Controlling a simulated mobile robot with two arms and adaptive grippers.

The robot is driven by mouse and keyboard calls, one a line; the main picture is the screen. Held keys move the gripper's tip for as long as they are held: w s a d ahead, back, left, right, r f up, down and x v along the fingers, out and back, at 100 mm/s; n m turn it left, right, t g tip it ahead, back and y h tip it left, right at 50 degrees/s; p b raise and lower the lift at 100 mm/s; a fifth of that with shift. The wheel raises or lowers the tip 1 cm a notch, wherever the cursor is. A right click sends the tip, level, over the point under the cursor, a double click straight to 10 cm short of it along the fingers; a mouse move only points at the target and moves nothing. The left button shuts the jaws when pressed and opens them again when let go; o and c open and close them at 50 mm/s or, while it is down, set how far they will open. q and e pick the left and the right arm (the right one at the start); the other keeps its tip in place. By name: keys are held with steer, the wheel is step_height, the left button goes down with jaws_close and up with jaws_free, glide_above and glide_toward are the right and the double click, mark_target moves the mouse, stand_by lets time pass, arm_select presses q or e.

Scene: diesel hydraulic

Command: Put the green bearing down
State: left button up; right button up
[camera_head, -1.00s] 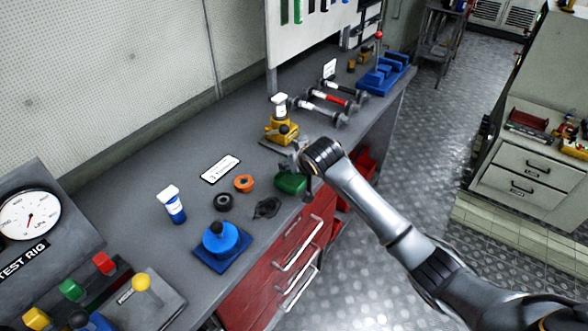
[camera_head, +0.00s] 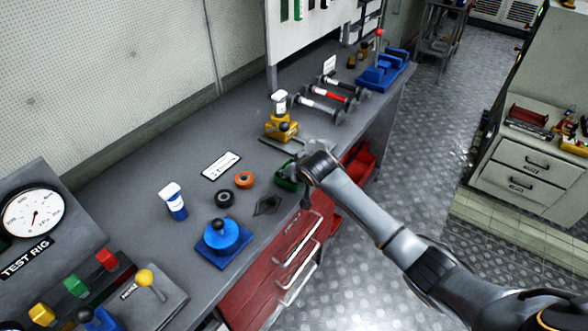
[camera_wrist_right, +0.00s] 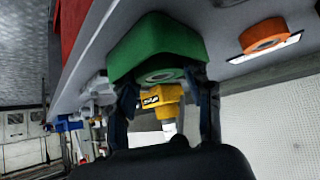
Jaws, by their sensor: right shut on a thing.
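The green bearing (camera_head: 285,179) is at the bench's front edge in the head view, partly hidden by my right gripper (camera_head: 298,184). In the right wrist view the green bearing (camera_wrist_right: 158,48) is a block with rounded corners and a round metal bore. My right gripper (camera_wrist_right: 165,88) is shut on it, one finger on each side. I cannot tell whether the bearing touches the bench top. My left gripper is not in view.
Near the bearing on the grey bench (camera_head: 190,215) are an orange ring (camera_head: 244,180), a black ring (camera_head: 225,197), a flat dark part (camera_head: 267,205) and a yellow device (camera_head: 281,127). A blue fixture (camera_head: 222,237) stands nearer. Red drawers (camera_head: 285,255) lie below the edge.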

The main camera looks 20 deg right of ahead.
steer(key=shift+f, duration=0.15)
steer(key=o, duration=1)
steer(key=shift+f, duration=0.1)
steer(key=shift+r, duration=0.35)
steer(key=b+v, duration=0.1)
steer(key=v, duration=1.1)
steer(key=shift+r, duration=0.35)
